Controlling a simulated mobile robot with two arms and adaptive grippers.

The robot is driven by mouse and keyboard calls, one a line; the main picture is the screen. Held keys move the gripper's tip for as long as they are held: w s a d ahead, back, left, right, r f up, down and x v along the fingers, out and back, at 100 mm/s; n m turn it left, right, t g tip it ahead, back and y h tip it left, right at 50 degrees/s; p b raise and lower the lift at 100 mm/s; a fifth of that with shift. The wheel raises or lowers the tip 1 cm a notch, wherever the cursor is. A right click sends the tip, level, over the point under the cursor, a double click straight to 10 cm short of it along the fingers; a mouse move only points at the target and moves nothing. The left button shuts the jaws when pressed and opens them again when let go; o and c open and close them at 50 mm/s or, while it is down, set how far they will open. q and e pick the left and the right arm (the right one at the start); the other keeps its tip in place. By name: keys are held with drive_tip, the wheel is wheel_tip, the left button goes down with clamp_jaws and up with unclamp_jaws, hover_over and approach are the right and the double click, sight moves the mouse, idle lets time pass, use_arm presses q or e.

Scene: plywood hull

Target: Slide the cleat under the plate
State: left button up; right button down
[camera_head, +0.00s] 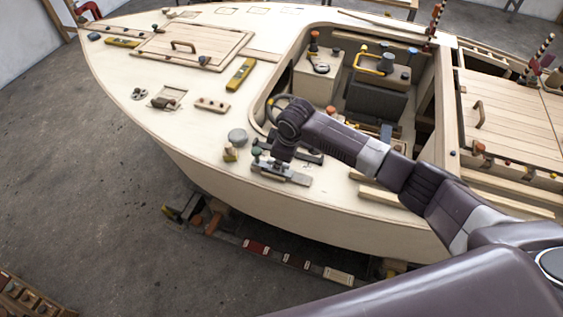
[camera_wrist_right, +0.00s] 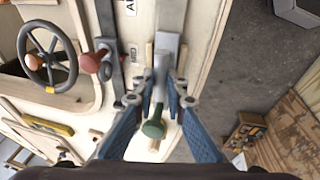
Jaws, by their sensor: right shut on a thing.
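My right gripper (camera_head: 277,162) reaches down to the near edge of the pale deck. In the right wrist view its two blue fingers (camera_wrist_right: 160,90) close from both sides on a narrow grey metal piece, which looks like the cleat (camera_wrist_right: 160,74). A green knob (camera_wrist_right: 153,129) stands between the fingers, nearer the wrist. A flat grey plate (camera_wrist_right: 168,45) lies just beyond the fingertips, in line with the held piece. I cannot tell whether the cleat's end is under the plate or only against it. My left gripper is not in view.
A dark strip with a red knob (camera_wrist_right: 90,62) lies beside the plate. The steering wheel (camera_wrist_right: 47,60) and open cockpit are close by. A round grey cap (camera_head: 238,137) and small blocks stand left of my gripper. The deck edge drops to the floor (camera_head: 90,200).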

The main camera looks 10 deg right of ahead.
drive_tip(key=shift+a, duration=0.15)
drive_tip(key=c, duration=1.9)
unclamp_jaws()
drive_tip(key=v, duration=1.2)
